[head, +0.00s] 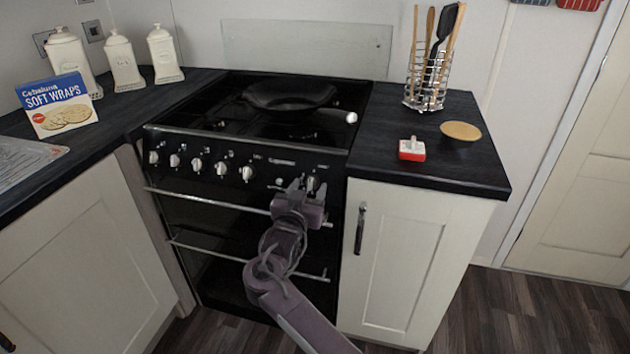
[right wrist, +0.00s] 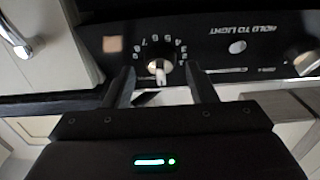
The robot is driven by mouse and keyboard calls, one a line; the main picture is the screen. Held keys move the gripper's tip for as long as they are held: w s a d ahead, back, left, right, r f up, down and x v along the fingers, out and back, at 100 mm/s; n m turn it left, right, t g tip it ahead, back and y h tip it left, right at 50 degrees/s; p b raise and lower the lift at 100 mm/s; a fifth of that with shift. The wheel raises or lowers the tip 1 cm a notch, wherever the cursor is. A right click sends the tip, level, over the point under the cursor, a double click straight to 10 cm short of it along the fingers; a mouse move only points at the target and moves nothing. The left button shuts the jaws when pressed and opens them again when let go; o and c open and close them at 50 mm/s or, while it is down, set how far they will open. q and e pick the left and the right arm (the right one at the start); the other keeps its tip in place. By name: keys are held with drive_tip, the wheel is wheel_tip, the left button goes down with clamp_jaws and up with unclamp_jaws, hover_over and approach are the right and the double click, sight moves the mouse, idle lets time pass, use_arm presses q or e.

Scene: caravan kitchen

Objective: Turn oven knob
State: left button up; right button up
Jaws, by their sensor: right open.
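The black oven (head: 240,155) has a front panel with a row of silver knobs, several at the left and one at the right end. My right gripper (head: 300,187) is in front of the right end of this panel and hides part of it. In the right wrist view, an oven knob (right wrist: 160,70) with a numbered dial shows between the two open fingers of my right gripper (right wrist: 163,85). The fingers stand on either side of the knob, and I see no clear contact. My left gripper is not in view.
Oven door handles (head: 215,200) run across the front below the knobs. A black pan (head: 290,95) sits on the hob. The right counter (head: 460,170) holds a utensil rack (head: 425,95), a red-and-white item (head: 412,150) and a round wooden piece (head: 461,131).

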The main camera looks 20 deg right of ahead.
drive_tip(key=shift+w+d, duration=0.25)
drive_tip(key=shift+w, duration=0.1)
drive_tip(key=shift+s+a+r, duration=0.1)
drive_tip(key=shift+s+a, duration=0.05)
drive_tip(key=shift+c, duration=0.9)
drive_tip(key=c, duration=0.5)
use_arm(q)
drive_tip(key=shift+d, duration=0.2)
use_arm(e)
drive_tip(key=shift+c, duration=1.4)
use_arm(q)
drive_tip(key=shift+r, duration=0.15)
